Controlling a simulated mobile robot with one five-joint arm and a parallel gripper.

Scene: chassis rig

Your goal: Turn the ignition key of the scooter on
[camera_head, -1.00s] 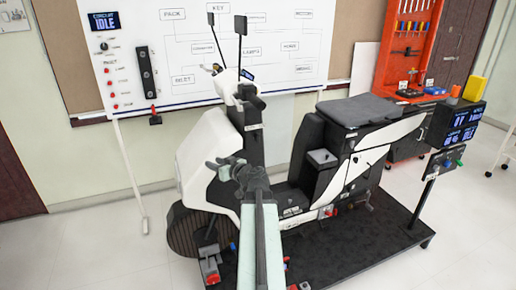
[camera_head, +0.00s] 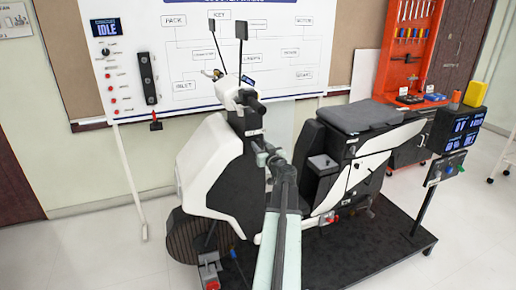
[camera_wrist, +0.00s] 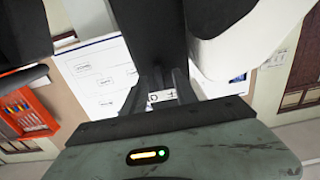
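The scooter (camera_head: 205,165) stands on a dark platform, with its white front shield at left and black seat at right. A small white label (camera_head: 253,133) is on its dark front column, below the handlebar. My gripper (camera_head: 264,154) is close to that column, just below the label. In the wrist view, the two dark fingers of my gripper (camera_wrist: 160,92) are apart. A white label with dark letters (camera_wrist: 164,96) shows between them, partly covered. I cannot make out the ignition key; the fingers and dark scooter parts hide that spot. I cannot tell whether the fingers touch anything.
The handlebar and mirrors (camera_head: 240,30) rise above my gripper. A whiteboard with a diagram (camera_head: 270,50) is behind; its panel display (camera_head: 105,28) reads IDLE. Displays on a post (camera_head: 460,130) and an orange tool rack (camera_head: 408,50) are at right.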

